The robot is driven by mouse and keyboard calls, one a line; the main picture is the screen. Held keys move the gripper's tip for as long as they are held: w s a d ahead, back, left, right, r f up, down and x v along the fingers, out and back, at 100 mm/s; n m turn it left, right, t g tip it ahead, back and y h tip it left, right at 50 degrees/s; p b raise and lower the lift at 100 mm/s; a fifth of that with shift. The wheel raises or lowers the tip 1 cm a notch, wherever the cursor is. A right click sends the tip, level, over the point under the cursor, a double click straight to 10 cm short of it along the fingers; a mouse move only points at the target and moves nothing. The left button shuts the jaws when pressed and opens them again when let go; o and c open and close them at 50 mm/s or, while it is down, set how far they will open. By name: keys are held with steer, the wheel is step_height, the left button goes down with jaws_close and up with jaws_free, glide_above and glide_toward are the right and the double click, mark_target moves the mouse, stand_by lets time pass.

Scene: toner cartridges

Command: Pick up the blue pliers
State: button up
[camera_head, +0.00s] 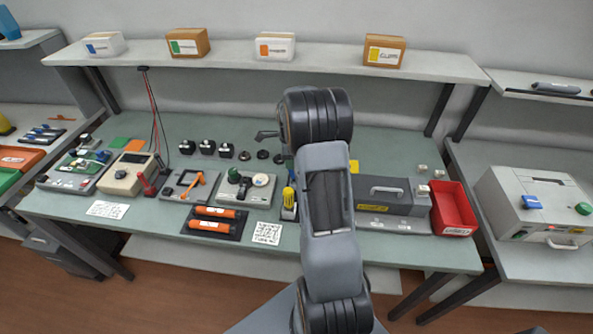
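I cannot make out blue pliers for certain. Several slim dark tools (43,134) lie on the left side table, too small to tell apart. A small dark tip that looks like my gripper (266,135) sticks out left of the upper joint, over the bench's back. Its fingers are too small and dark to read.
A black tray (240,236) with orange cylinders, a meter (125,175) and several fixtures fill the bench's left and middle. A grey case (385,195) and red bin (453,207) stand right of my arm. A shelf (330,58) with boxes runs above the back.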

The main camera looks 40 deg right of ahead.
jaws_close()
steer(key=shift+r, duration=0.15)
